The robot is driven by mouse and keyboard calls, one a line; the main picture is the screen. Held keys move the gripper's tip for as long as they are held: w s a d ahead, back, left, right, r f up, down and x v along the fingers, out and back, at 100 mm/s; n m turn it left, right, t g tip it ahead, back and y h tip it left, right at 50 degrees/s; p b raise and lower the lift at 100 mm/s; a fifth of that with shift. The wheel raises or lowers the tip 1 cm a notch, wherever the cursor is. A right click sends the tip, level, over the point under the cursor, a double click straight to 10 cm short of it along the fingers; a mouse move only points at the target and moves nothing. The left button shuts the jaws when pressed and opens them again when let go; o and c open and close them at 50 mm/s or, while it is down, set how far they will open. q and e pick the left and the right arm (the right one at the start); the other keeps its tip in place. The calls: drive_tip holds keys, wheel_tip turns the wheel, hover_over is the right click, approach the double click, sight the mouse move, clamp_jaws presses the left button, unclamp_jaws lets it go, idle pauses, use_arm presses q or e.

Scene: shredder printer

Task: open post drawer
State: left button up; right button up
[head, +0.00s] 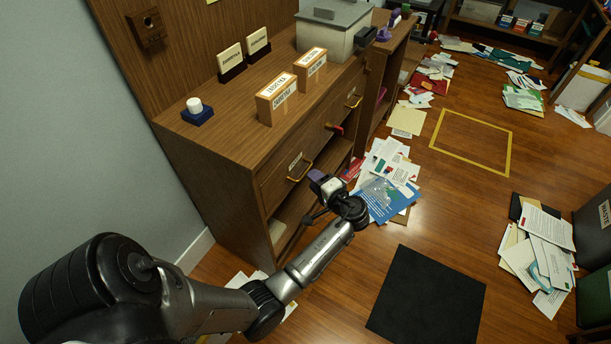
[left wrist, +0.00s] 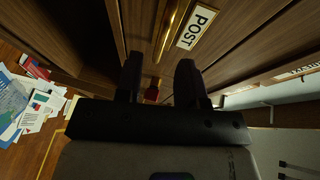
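The post drawer (head: 286,176) is the near-left drawer in the wooden cabinet in the head view, and it looks shut. Its brass handle (head: 300,172) shows there; in the left wrist view the handle (left wrist: 170,30) is beside the white POST label (left wrist: 198,27). My left gripper (head: 318,184) is in front of the drawer, close to the handle. In the left wrist view my left gripper (left wrist: 159,82) is open, its two dark fingers apart, with the handle beyond the fingertips and not between them. My right gripper is in neither view.
A second drawer with a brass handle (head: 354,101) sits to the right, with a red piece (head: 335,128) between. Boxes and a stamp (head: 197,112) stand on the cabinet top. Papers (head: 385,185) litter the floor; a black mat (head: 425,300) lies in front.

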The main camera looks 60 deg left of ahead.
sight(305, 171)
use_arm(q)
drive_tip(key=shift+b+x, duration=0.85)
drive_tip(key=shift+x, duration=1.75)
drive_tip(key=c, duration=0.6)
clamp_jaws()
